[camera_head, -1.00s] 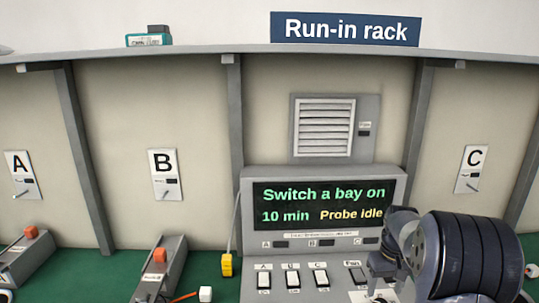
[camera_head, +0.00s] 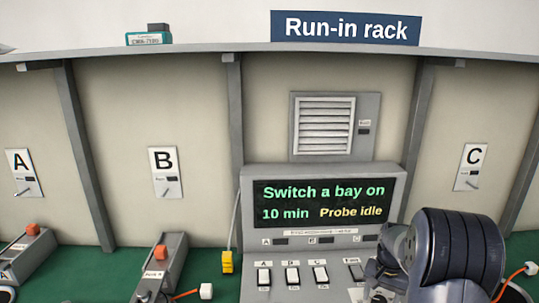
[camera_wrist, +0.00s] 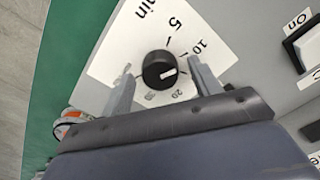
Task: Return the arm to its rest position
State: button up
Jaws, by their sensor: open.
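My gripper (camera_wrist: 163,82) is open in the wrist view, one finger on each side of a black round dial knob (camera_wrist: 160,70). Nothing else is between the fingers; whether they touch the knob I cannot tell. The knob sits on a white label with minute marks such as 5, 10 and 20. In the head view my dark arm is at the lower right, in front of the console, and hides its right part and the dial. My fingertips do not show clearly there.
The grey console (camera_head: 250,205) has a screen (camera_head: 320,203) reading "Switch a bay on", "10 min" and "Probe idle". White rocker switches (camera_head: 292,276) line its front. A yellow probe (camera_head: 227,262) hangs at its left side. Bays with orange-capped fixtures (camera_head: 160,253) stand at the left.

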jog(key=m, duration=0.5)
jog(key=m+p, duration=0.1)
jog(key=m, duration=0.5)
jog(key=shift+r, duration=1.25)
